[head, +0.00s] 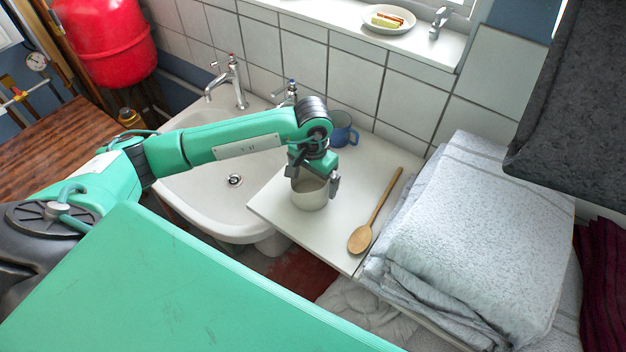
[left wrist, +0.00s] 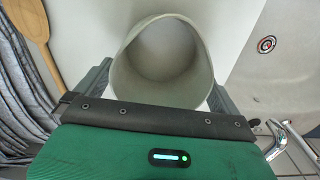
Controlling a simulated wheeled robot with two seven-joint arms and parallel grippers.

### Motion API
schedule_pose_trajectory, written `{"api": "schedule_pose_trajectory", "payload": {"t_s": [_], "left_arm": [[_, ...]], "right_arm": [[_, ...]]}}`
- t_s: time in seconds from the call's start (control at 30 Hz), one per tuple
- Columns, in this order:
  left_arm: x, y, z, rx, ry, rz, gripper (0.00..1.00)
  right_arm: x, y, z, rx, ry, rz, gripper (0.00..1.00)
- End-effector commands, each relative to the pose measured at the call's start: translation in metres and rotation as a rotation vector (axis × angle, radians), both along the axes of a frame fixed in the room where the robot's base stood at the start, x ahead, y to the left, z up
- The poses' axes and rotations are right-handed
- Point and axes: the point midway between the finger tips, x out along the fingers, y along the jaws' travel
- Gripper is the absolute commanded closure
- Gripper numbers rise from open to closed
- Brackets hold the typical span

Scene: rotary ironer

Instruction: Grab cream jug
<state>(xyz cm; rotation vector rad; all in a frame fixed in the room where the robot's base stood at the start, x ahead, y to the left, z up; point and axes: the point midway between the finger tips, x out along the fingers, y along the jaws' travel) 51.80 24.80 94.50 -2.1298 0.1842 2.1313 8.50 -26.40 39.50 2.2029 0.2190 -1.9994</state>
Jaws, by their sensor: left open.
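The cream jug (head: 309,194) stands upright on a white board beside the sink, directly under my left gripper (head: 314,183). In the left wrist view the jug (left wrist: 163,62) is seen from above, a pale, empty vessel with a slightly pointed rim. My left gripper (left wrist: 160,88) is open, with one finger on each side of the jug. I cannot tell whether the fingers touch its wall. My right gripper is not in view.
A wooden spoon (head: 375,212) lies right of the jug, and a blue mug (head: 343,130) stands behind it. The white sink (head: 205,190) is to the left. Folded grey towels (head: 480,245) are stacked to the right. The board's front corner (head: 345,262) is bare.

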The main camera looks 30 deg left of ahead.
Motion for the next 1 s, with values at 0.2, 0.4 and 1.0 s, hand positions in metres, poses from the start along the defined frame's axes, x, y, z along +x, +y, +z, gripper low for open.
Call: {"api": "schedule_pose_trajectory", "payload": {"t_s": [0.2,0.4,1.0], "left_arm": [[0.0,-0.001,-0.019,-0.001,0.0,0.0,0.0],[0.0,0.0,-0.02,-0.001,-0.001,-0.001,0.0],[0.001,-0.001,-0.015,-0.001,-0.002,-0.001,0.43]], "right_arm": [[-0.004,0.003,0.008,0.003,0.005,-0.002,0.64],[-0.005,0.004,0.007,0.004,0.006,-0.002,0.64],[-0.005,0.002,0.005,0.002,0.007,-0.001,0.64]]}}
